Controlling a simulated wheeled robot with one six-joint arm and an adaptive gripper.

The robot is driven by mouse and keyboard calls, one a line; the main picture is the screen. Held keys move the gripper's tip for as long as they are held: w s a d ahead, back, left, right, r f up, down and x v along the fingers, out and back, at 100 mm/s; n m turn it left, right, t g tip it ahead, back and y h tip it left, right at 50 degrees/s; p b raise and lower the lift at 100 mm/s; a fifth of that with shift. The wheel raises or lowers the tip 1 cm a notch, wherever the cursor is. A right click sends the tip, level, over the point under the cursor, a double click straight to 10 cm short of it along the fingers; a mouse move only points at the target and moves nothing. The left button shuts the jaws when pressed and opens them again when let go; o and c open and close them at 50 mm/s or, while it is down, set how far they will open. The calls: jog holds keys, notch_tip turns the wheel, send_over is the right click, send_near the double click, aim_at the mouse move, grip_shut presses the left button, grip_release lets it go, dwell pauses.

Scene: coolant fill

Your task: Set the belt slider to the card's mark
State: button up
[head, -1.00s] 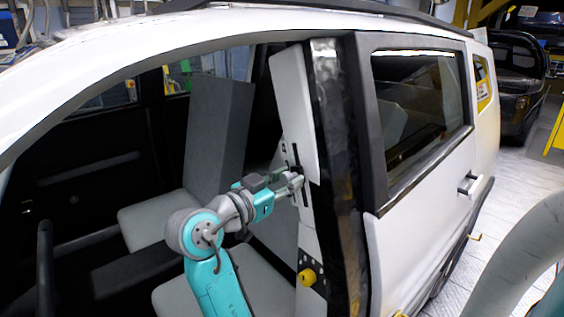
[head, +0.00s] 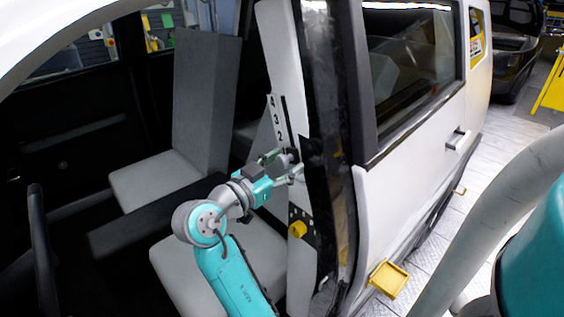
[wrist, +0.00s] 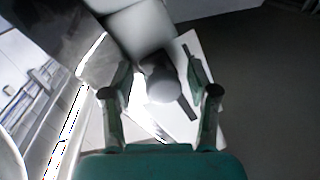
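The belt slider's knob (head: 293,156) sits on the pale pillar trim at the lower part of a dark upright slot (head: 286,118). Numbers 4, 3 and 2 (head: 277,120) run down beside the slot; anything lower is hidden by my gripper. My gripper (head: 284,163) is at the knob. In the wrist view the round grey knob (wrist: 162,84) lies between my two fingers (wrist: 160,76), with a gap on each side, so the gripper is open. The dark slot (wrist: 190,104) also shows there. I cannot make out a card with a mark.
A yellow knob (head: 298,229) on a dark holed plate sits lower on the pillar. A yellow tray (head: 388,280) is at the lower right by the white door (head: 415,190). Grey seats (head: 155,181) fill the car's inside behind my arm.

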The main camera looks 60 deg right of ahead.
jog(key=w+a, duration=0.1)
jog(key=a, duration=1.1)
jog(key=shift+w, duration=0.35)
